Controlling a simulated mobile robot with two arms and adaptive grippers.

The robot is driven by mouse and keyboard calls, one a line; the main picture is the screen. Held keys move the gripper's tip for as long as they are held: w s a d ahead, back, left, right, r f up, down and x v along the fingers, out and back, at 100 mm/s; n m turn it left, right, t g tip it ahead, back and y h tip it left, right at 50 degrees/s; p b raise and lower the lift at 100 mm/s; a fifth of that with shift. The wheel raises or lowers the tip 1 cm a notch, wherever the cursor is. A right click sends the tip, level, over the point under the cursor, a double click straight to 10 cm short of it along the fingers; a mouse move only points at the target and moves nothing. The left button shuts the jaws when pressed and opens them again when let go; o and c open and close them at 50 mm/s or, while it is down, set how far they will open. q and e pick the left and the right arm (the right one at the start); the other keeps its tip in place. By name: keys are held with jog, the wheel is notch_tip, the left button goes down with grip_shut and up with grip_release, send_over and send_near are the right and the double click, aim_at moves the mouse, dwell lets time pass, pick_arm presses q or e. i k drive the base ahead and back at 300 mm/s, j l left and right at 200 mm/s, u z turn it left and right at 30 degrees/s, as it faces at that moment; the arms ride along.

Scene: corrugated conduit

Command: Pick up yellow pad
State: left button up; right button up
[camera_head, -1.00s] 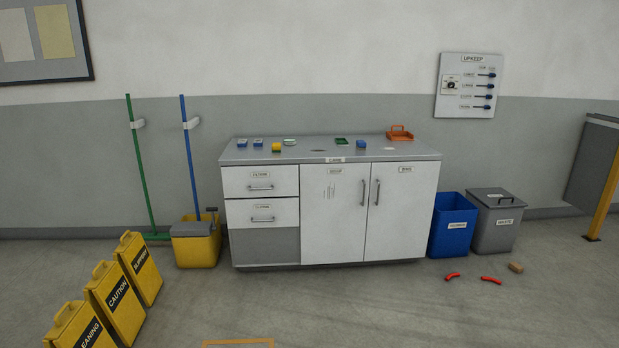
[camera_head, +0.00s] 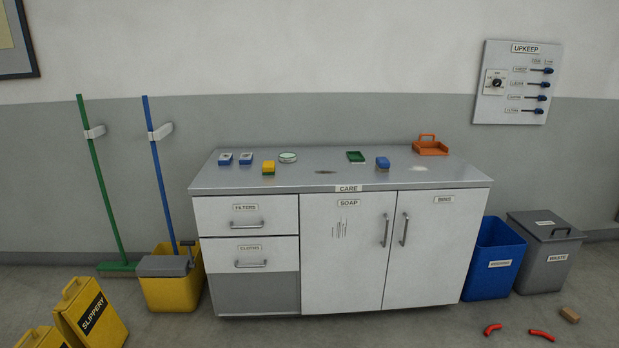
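A small yellow pad (camera_head: 268,165) with a green lower layer sits on the grey top of the care cabinet (camera_head: 340,182), left of its middle near the front. Neither of my grippers is in view, and nothing touches the pad.
A green tray (camera_head: 355,156), a blue block (camera_head: 382,163) and an orange caddy (camera_head: 431,146) stand farther right on the top. A yellow bucket (camera_head: 172,292) and yellow signs (camera_head: 92,314) stand left. Blue (camera_head: 493,262) and grey bins (camera_head: 545,255) and red pieces (camera_head: 493,328) are right.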

aim_at(268, 166)
jog(key=i+u, duration=0.1)
jog(key=i, duration=0.6)
jog(key=i+l, duration=0.15)
jog(key=i, duration=0.55)
jog(key=i+l+u, duration=0.15)
jog(key=i, duration=0.55)
